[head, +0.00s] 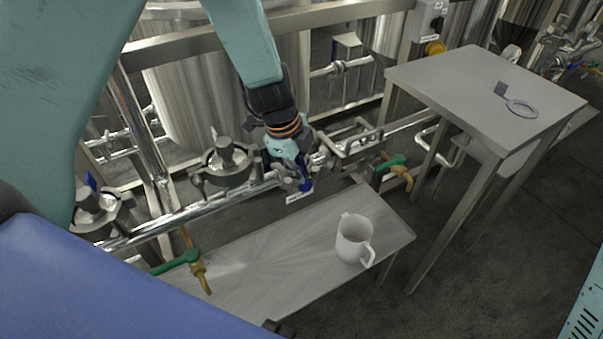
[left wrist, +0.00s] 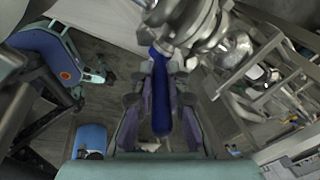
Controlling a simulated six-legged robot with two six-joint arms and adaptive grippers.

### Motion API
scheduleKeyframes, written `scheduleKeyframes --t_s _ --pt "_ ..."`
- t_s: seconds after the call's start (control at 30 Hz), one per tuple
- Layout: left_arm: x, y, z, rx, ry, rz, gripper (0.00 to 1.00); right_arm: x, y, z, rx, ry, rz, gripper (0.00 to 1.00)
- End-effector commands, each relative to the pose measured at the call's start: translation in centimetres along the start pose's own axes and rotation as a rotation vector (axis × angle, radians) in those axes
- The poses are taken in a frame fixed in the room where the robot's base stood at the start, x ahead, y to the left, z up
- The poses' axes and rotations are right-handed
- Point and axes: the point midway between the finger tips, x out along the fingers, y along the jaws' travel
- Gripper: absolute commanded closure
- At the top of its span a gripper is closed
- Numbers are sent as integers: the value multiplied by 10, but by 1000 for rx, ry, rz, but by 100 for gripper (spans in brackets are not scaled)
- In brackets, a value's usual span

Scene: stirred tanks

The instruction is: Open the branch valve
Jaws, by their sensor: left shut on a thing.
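The branch valve's blue lever handle (left wrist: 161,98) hangs off the shiny steel pipework and runs between my left gripper's fingers in the left wrist view. In the head view, only a small blue part of the handle (head: 306,187) shows, beside a white label (head: 298,196). My left gripper (head: 294,176) is at the horizontal steel pipe, shut on the handle. Its fingers show on both sides of the handle in the left wrist view (left wrist: 160,88). The valve body is mostly hidden by the gripper in the head view.
A low steel bench (head: 250,265) in front of the pipe bears a white mug (head: 353,242). A taller table (head: 450,85) at right holds a ring-shaped part (head: 521,108). Green-handled valves (head: 391,163) (head: 178,261) stick out from the pipework. Steel tanks stand behind.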

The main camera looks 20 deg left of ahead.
Motion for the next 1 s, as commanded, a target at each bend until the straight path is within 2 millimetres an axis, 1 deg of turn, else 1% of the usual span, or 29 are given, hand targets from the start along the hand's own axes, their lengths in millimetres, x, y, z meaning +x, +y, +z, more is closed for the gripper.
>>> scheduleKeyframes --t_s 0.37,0.4,0.63,0.67,0.9,1.0 --pt "1 2 1 3 0 -1 100 1 0 0 0 0 0 100" --pt "1 2 1 2 0 -1 83 1 0 0 0 1 0 100" --pt "0 2 1 2 0 -1 64 1 0 0 0 0 0 100" --pt "0 2 1 1 1 -1 63 1 0 0 0 0 0 100" --pt "0 1 0 1 1 -2 63 1 0 0 0 0 0 100" --pt "-4 1 0 0 1 -3 63 1 0 0 0 0 0 100"
